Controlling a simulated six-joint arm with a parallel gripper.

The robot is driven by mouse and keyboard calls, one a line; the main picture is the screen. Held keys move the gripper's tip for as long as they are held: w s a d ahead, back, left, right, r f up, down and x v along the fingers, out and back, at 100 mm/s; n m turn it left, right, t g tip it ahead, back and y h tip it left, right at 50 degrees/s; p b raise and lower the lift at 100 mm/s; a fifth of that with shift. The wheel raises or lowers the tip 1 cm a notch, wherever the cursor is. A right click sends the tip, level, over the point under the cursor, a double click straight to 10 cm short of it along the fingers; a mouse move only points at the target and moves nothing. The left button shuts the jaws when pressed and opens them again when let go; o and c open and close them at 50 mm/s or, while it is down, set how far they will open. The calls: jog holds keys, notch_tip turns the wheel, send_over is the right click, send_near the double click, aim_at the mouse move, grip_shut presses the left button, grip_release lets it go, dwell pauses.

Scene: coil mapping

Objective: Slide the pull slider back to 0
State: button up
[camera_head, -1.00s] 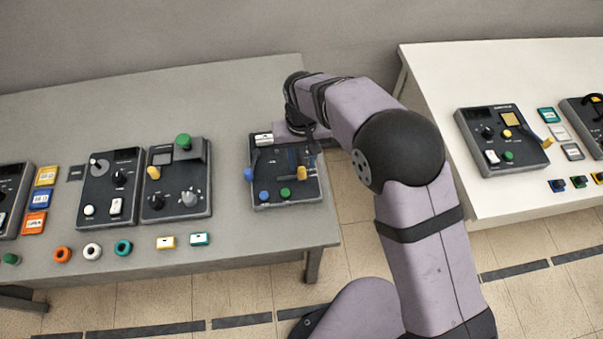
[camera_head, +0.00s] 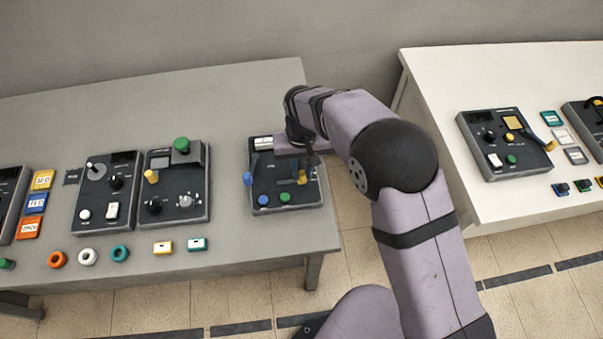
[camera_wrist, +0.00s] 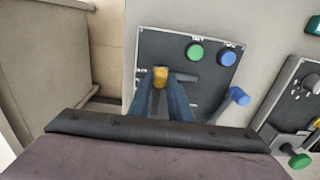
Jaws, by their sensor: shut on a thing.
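The control panel (camera_head: 274,207) is a dark box at the right end of the grey table. It also shows in the wrist view (camera_wrist: 148,48). A yellow slider knob (camera_wrist: 160,75) sits at the left end of a dark slot (camera_wrist: 187,77) in the wrist view. My gripper (camera_wrist: 160,84) has its two blue fingers closed around this knob. In the head view my gripper (camera_head: 312,165) is over the right part of the panel and partly hides the slider. Any scale marks are too small to read.
The panel also has a green button (camera_wrist: 195,52), a blue button (camera_wrist: 228,55) and a blue-tipped lever (camera_wrist: 238,96) near the slot. Other dark panels (camera_head: 107,190) stand to the left. The white table (camera_head: 440,90) is at the right, across a gap.

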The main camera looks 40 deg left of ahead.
jog(key=shift+w+a, duration=0.1)
jog(key=shift+w+a, duration=0.65)
jog(key=shift+a, duration=0.05)
jog(key=shift+w+a, duration=0.1)
jog(key=shift+w, duration=0.05)
jog(key=shift+w+a+r, duration=0.1)
jog(key=shift+w+a, duration=0.55)
jog(key=shift+a, duration=0.05)
jog(key=shift+w, duration=0.1)
jog(key=shift+w+a, duration=0.95)
jog(key=shift+a, duration=0.1)
jog(key=shift+w+a, duration=0.15)
jog(key=shift+w, duration=0.05)
dwell(1.0)
jog(key=o, duration=0.8)
